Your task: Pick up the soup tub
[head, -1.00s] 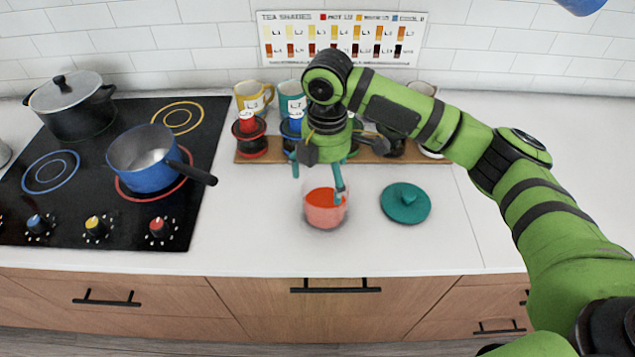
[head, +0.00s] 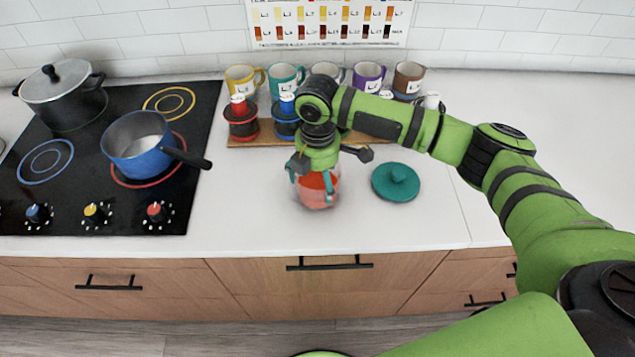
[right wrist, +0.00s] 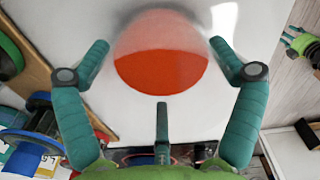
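The soup tub (head: 317,201) is a clear round tub with orange-red soup in it, on the white counter in the middle of the head view. My right gripper (head: 312,184) is lowered over it with its teal fingers around the upper part. In the right wrist view the tub (right wrist: 160,62) lies between the spread fingers of the right gripper (right wrist: 160,47). The fingertips are very near its sides; I cannot tell whether they touch. A green gripper with teal fingers, seemingly my left gripper (right wrist: 292,40), shows at the right wrist view's edge; its opening is unclear.
A teal lid (head: 397,181) lies right of the tub. Behind stand several mugs (head: 286,80) and a wooden board (head: 250,140) with red and blue holders. The cooktop (head: 65,205) at left bears a blue saucepan (head: 140,145) and a black pot (head: 68,100). The right counter is clear.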

